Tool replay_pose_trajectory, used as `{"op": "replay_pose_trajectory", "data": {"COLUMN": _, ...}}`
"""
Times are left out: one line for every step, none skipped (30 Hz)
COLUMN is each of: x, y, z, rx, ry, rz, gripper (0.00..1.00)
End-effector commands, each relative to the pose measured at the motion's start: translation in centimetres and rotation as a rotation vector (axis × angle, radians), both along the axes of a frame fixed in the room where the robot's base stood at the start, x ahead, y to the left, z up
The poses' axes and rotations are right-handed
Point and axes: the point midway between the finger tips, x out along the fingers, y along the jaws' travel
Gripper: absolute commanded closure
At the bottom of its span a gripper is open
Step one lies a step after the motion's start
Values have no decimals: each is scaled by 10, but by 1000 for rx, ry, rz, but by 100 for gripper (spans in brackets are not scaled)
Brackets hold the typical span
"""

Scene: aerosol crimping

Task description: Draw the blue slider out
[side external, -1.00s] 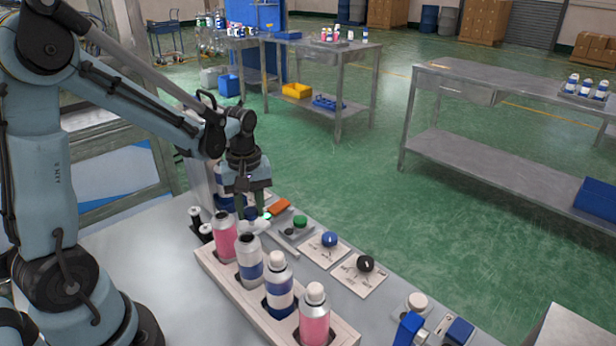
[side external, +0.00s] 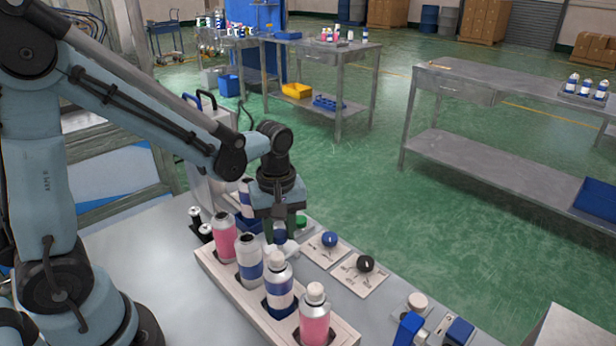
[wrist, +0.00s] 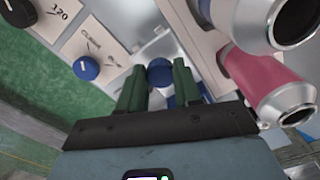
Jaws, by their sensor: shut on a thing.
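The blue slider (side external: 280,237) has a round blue knob with a whitish piece showing beneath it in the side view. It stands behind the wooden rack of cans. My gripper (side external: 280,232) points down over it, with its green fingers on either side of the knob. In the wrist view the blue knob (wrist: 160,73) sits between the two green fingertips, and my gripper (wrist: 159,68) is shut on it. The slider's track is mostly hidden by my gripper and the cans.
A wooden rack (side external: 218,277) with pink and blue-white cans (side external: 279,285) stands close in front of my gripper. A blue dial (side external: 330,239) and a black dial (side external: 366,264) on pale plates lie to the right. A green button (side external: 300,221) shows just behind my gripper.

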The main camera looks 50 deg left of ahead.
Motion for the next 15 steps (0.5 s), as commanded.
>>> {"op": "replay_pose_trajectory", "data": {"x": 1, "y": -6, "z": 0, "rx": -16, "ry": -5, "rz": -8, "gripper": 100}}
{"op": "replay_pose_trajectory", "data": {"x": 1, "y": -6, "z": 0, "rx": -16, "ry": -5, "rz": -8, "gripper": 100}}
{"op": "replay_pose_trajectory", "data": {"x": 1, "y": -6, "z": 0, "rx": -16, "ry": -5, "rz": -9, "gripper": 100}}
{"op": "replay_pose_trajectory", "data": {"x": 1, "y": -6, "z": 0, "rx": -16, "ry": -5, "rz": -9, "gripper": 100}}
{"op": "replay_pose_trajectory", "data": {"x": 1, "y": -6, "z": 0, "rx": -16, "ry": -5, "rz": -10, "gripper": 100}}
{"op": "replay_pose_trajectory", "data": {"x": 1, "y": -7, "z": 0, "rx": -16, "ry": -4, "rz": -10, "gripper": 61}}
{"op": "replay_pose_trajectory", "data": {"x": 1, "y": -7, "z": 0, "rx": -16, "ry": -4, "rz": -10, "gripper": 56}}
{"op": "replay_pose_trajectory", "data": {"x": 1, "y": -6, "z": 0, "rx": -15, "ry": -4, "rz": -10, "gripper": 52}}
{"op": "replay_pose_trajectory", "data": {"x": 1, "y": -6, "z": 0, "rx": -15, "ry": -3, "rz": -9, "gripper": 46}}
{"op": "replay_pose_trajectory", "data": {"x": 1, "y": -6, "z": 0, "rx": -15, "ry": -3, "rz": -9, "gripper": 41}}
{"op": "replay_pose_trajectory", "data": {"x": 1, "y": -5, "z": 0, "rx": -13, "ry": -2, "rz": -8, "gripper": 41}}
{"op": "replay_pose_trajectory", "data": {"x": 1, "y": -5, "z": 0, "rx": -13, "ry": -2, "rz": -8, "gripper": 41}}
{"op": "replay_pose_trajectory", "data": {"x": 1, "y": -5, "z": 0, "rx": -13, "ry": -2, "rz": -8, "gripper": 41}}
{"op": "replay_pose_trajectory", "data": {"x": 1, "y": -5, "z": 0, "rx": -13, "ry": -2, "rz": -7, "gripper": 41}}
{"op": "replay_pose_trajectory", "data": {"x": 0, "y": -5, "z": 0, "rx": -13, "ry": -2, "rz": -7, "gripper": 41}}
